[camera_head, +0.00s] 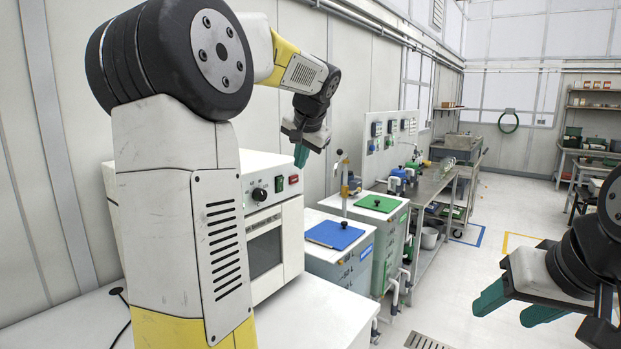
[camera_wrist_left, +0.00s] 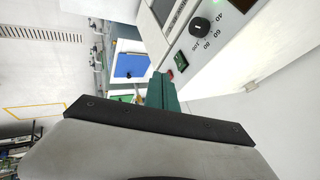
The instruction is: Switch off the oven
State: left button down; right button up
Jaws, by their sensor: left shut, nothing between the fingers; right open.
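The white oven (camera_head: 276,218) stands on a white bench at left centre, partly hidden by my left arm. My right gripper (camera_head: 507,304) is open and empty at lower right.
Two tanks with a blue lid (camera_head: 334,235) and a green lid (camera_head: 378,203) stand right of the oven. A steel table (camera_head: 433,182) with pipes lies behind them. The floor (camera_head: 480,250) between the tanks and my right gripper is clear.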

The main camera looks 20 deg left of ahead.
aim_at(283, 179)
pick_arm(q)
jog(key=w+a+f, duration=0.6)
jog(key=a+f, duration=0.1)
jog(key=shift+w+f, duration=0.15)
jog(key=shift+w, duration=0.1)
jog(key=shift+a, duration=0.15)
dwell(0.3)
jog(key=shift+w+a, duration=0.1)
jog(key=shift+a, duration=0.15)
jog(key=shift+r, duration=0.9)
